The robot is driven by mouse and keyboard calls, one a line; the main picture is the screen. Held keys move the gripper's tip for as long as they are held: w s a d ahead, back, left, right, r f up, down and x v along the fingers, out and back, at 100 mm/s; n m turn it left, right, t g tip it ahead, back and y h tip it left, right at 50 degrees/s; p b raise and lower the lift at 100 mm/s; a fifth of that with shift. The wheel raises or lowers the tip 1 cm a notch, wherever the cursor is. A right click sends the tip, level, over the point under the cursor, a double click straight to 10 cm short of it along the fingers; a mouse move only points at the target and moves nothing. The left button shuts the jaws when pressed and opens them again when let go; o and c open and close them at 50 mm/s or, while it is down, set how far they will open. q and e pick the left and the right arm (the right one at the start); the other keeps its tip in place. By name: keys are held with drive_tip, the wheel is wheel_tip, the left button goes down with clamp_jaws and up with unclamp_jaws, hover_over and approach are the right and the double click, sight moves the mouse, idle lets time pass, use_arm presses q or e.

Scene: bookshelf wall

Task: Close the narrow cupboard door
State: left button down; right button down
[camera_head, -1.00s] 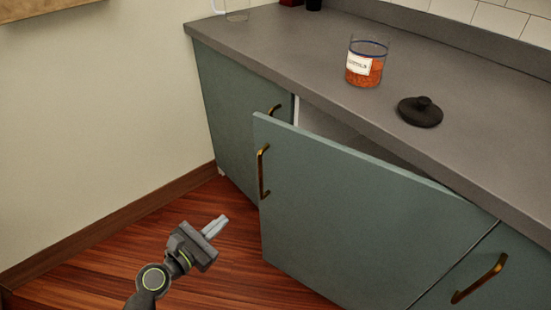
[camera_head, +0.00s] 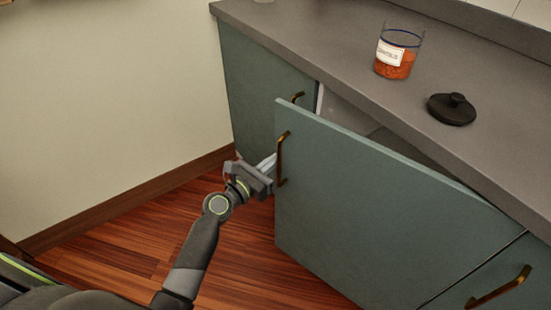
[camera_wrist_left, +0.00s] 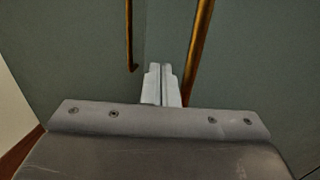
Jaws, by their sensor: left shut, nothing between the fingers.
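The cupboard door (camera_head: 390,215) is grey-green with a brass handle (camera_head: 281,158) near its left edge. It stands part open, swung out from the cabinet, with a gap behind its top edge. My left gripper (camera_head: 266,163) is shut and empty, just left of this handle. In the left wrist view the shut fingers (camera_wrist_left: 162,85) are close beside a brass handle (camera_wrist_left: 198,50); I cannot tell whether they touch it. My right gripper is not in view.
A closed cabinet door (camera_head: 255,95) with its own handle is at the left. The grey counter (camera_head: 320,45) holds a glass jar (camera_head: 398,52) and a black lid (camera_head: 452,109). Another front with a brass handle (camera_head: 500,288) is at lower right. The wooden floor (camera_head: 130,245) is clear.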

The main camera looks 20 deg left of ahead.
use_arm(q)
drive_tip(key=shift+x, duration=0.9)
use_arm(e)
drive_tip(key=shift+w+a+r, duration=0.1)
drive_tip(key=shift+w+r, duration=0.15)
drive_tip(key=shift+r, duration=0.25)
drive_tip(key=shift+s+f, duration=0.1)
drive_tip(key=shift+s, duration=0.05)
